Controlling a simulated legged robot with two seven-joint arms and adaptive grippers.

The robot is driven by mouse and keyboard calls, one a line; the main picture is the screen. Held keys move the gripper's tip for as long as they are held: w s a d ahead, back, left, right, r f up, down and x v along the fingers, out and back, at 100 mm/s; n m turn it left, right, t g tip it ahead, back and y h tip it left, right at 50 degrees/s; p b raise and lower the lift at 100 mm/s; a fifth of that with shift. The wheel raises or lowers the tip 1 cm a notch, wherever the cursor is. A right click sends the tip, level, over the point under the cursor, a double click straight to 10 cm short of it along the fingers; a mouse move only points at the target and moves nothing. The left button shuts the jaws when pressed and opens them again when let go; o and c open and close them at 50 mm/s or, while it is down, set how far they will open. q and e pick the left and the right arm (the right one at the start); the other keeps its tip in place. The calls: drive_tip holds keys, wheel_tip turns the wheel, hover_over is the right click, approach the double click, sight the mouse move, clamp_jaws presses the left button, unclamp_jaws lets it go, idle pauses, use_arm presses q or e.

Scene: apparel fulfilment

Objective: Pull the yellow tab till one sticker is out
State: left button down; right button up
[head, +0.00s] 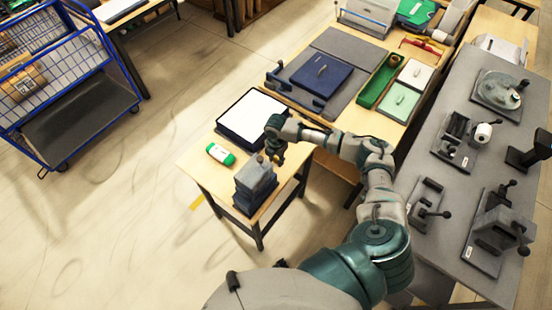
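My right arm reaches in from the bottom and bends left over the wooden table. Its gripper (275,157) points down just above and behind a stack of grey blocks (255,177) near the table's front corner. The fingers are small and dark, so I cannot tell whether they are open or shut, or whether they touch the stack. I cannot make out a yellow tab or a sticker with certainty. A device with a white roll (483,132) stands on the grey table at the right. My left gripper is not in view.
A white-topped dark tray (252,114) and a green-and-white bottle (221,154) lie near the gripper. A navy board (321,75) and green trays (378,83) lie farther back. Several devices crowd the grey table (452,83). A blue wire cart (68,123) stands left, across open floor.

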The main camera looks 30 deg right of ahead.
clamp_jaws()
drive_tip(key=d, duration=0.1)
drive_tip(key=w+d, duration=0.1)
drive_tip(key=d, duration=0.2)
drive_tip(key=shift+w, duration=0.35)
drive_tip(key=o, duration=1)
unclamp_jaws()
drive_tip(key=shift+r, duration=0.1)
wheel_tip(320, 180, up, 12)
drive_tip(key=shift+f, duration=0.2)
drive_tip(key=shift+w+d, duration=0.1)
